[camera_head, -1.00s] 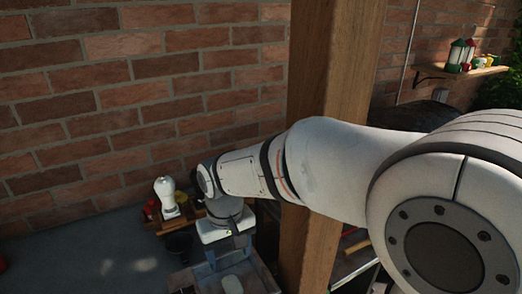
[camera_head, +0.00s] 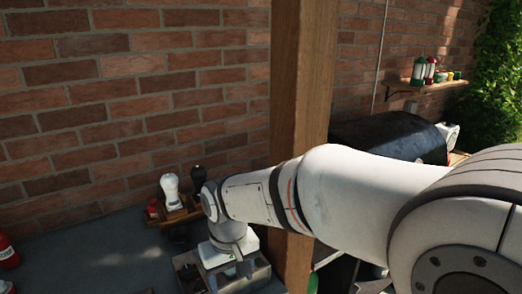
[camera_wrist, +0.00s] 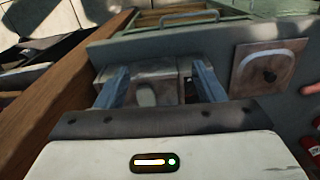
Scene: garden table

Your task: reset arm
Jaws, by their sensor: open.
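My gripper (camera_wrist: 160,88) is open in the wrist view, with its two blue-grey fingers spread apart. Beyond and between them is a grey, box-like container (camera_wrist: 168,68) with a pale rounded shape in it; I see nothing clamped. In the head view my white arm reaches from the lower right across the wooden post to the left. Its wrist end hangs over a tray-like box (camera_head: 262,273) on the grey table (camera_head: 90,255). The fingertips are hard to make out there.
The thick wooden post (camera_head: 300,110) stands close to my arm. A wooden rack (camera_head: 187,214) holds a white bottle-like item (camera_head: 171,190) and a dark one (camera_head: 199,180). A red canister (camera_head: 7,252) is at the left edge. A wall shelf (camera_head: 425,88) is at the right.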

